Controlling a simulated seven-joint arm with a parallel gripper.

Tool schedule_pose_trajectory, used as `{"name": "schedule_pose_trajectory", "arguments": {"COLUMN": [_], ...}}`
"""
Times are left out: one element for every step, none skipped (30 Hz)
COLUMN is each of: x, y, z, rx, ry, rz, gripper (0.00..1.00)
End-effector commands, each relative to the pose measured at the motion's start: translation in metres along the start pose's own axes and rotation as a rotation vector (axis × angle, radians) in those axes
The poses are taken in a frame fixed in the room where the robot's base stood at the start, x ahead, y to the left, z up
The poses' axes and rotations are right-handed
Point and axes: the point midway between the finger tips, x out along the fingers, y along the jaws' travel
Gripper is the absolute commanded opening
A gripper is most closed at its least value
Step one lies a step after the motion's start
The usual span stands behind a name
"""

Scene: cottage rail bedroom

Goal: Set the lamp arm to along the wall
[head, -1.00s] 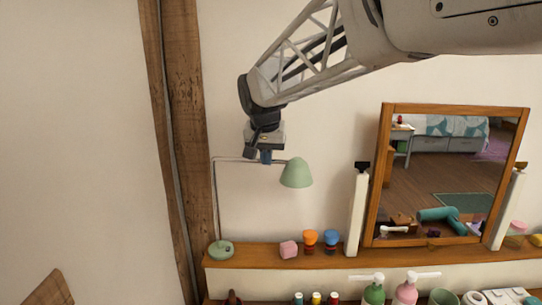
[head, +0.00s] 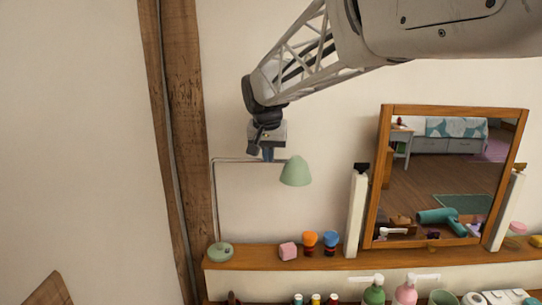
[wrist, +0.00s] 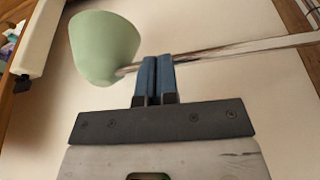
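The lamp has a round green base (head: 221,252) on the wooden shelf, a thin upright post and a thin metal lamp arm (head: 230,160) running right to a pale green shade (head: 295,171). My gripper (head: 267,158) is at the lamp arm, just left of the shade. In the wrist view, the two blue fingers of my gripper (wrist: 155,62) are together with only a thin gap. The lamp arm (wrist: 240,49) runs crosswise at their tips, with the shade (wrist: 103,48) to the left. The fingers overlap the arm in view; I cannot tell whether they touch it.
A framed mirror (head: 383,172) on white posts stands to the right. A timber post (head: 186,150) rises left of the lamp. The wall around the arm is clear.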

Motion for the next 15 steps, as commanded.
{"name": "schedule_pose_trajectory", "arguments": {"x": [0.001,0.001,0.001,0.001,0.001,0.001,0.001,0.001,0.0,0.0,-0.001,-0.002,-0.003,-0.004,-0.006], "y": [0.0,0.0,0.0,0.0,0.0,0.0,0.0,0.0,0.0,0.0,0.0,0.001,0.001,0.001,0.001], "z": [0.001,0.001,0.001,0.001,0.001,0.001,0.001,0.002,0.003,0.004,0.005,0.006,0.008,0.009,0.012], "rx": [0.0,0.0,0.0,0.0,0.0,0.0,0.0,0.0,-0.001,-0.001,-0.001,-0.001,-0.001,-0.001,-0.001], "ry": [-0.002,-0.002,-0.002,-0.002,-0.002,-0.002,-0.002,-0.002,-0.002,-0.002,-0.002,-0.002,-0.001,-0.001,-0.001], "rz": [0.001,0.001,0.001,0.001,0.001,0.001,0.001,0.001,0.001,0.001,0.001,0.001,0.001,0.001,0.001], "gripper": [0.0,0.0,0.0,0.0,0.0,0.0,0.0,0.0,0.0,0.0,0.0,0.0,0.0,0.0,0.0]}}
